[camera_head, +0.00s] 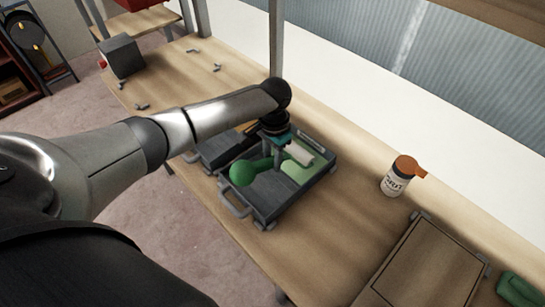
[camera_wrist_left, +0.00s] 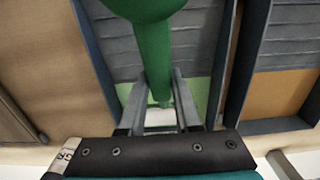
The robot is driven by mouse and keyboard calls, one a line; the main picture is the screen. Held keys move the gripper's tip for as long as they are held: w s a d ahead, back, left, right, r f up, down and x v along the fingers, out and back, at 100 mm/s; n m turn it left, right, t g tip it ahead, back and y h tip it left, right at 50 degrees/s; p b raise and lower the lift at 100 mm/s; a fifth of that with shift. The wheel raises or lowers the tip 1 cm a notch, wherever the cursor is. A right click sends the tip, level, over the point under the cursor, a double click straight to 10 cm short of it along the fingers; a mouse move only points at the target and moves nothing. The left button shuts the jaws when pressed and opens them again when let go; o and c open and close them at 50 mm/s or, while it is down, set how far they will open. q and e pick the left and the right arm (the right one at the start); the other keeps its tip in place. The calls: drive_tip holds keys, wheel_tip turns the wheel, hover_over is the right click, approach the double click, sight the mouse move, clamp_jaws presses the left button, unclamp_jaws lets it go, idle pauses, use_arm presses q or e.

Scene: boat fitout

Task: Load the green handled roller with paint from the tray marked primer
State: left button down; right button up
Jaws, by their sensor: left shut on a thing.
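My left gripper (camera_head: 278,155) is shut on the green handled roller (camera_head: 246,172) and holds it over a grey paint tray (camera_head: 262,207). The green handle points to the left, and the pale roller sleeve (camera_head: 298,151) is over the tray's light green paint (camera_head: 304,171). I cannot tell whether the sleeve touches the paint. In the left wrist view, the handle (camera_wrist_left: 152,45) runs between the fingers, with green paint and ribbed tray floor below. No primer mark is readable on the tray. My right gripper is out of view.
Another grey tray (camera_head: 222,150) stands beside it on the left, partly behind my arm. A white jar with an orange top (camera_head: 396,178) stands to the right. A flat wooden case (camera_head: 425,268) and a green item (camera_head: 517,290) are at lower right. Small metal pieces lie on the far bench.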

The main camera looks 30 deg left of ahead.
use_arm(q)
drive_tip(key=shift+f, duration=0.25)
drive_tip(key=shift+s+p, duration=0.15)
drive_tip(key=shift+p, duration=0.25)
idle(0.7)
wheel_tip(320, 180, up, 9)
drive_tip(key=p, duration=1)
